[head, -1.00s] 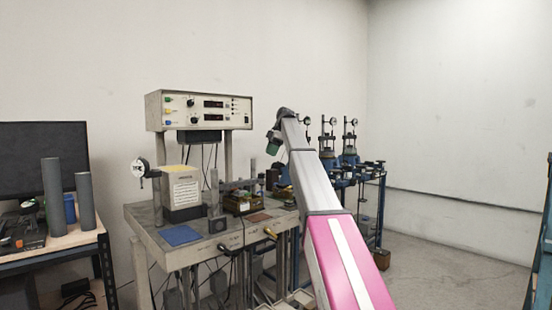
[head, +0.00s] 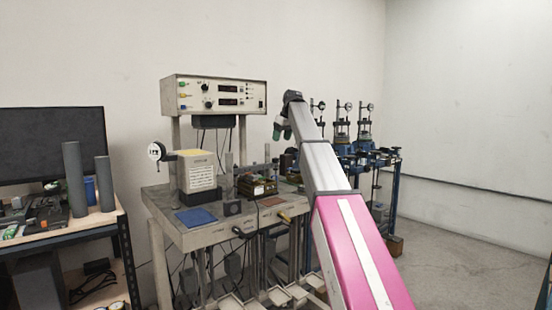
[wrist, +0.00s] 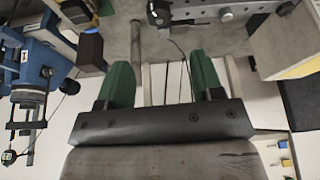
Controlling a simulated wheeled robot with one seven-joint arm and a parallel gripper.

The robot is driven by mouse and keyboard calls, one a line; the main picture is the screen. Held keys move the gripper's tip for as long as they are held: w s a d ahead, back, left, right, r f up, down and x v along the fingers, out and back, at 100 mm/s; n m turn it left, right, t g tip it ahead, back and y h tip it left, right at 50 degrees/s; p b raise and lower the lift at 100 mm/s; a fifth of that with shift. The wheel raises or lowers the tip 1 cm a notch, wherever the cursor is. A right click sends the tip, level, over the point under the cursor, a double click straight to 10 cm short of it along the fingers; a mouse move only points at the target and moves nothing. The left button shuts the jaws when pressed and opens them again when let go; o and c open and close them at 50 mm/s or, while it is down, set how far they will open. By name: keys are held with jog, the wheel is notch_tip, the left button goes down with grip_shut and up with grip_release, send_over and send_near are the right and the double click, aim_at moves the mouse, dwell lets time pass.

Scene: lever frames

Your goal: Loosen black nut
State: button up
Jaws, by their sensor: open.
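My gripper (wrist: 162,72) is open and empty in the wrist view, its two green fingers spread apart with grey bench and cables behind the gap. In the head view my gripper (head: 281,131) hangs from the end of my arm above the back of the workbench (head: 188,238). A round black knob-like part (wrist: 156,12) on a metal bar shows beyond the fingers in the wrist view, apart from them. I cannot tell whether it is the black nut. No nut can be made out clearly in the head view.
A control box (head: 213,95) stands raised behind the bench. A cream block (head: 196,170) and dial gauge (head: 156,152) are left of my arm. Blue machines (head: 364,140) stand behind it on the right. A shelf (head: 70,228) is at left; floor at right (head: 460,250) is clear.

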aim_at(276, 161)
jog(key=shift+m, duration=0.4)
jog(key=x, duration=1)
jog(key=shift+w+f, duration=0.15)
jog(key=shift+f, duration=0.15)
jog(key=c, duration=0.9)
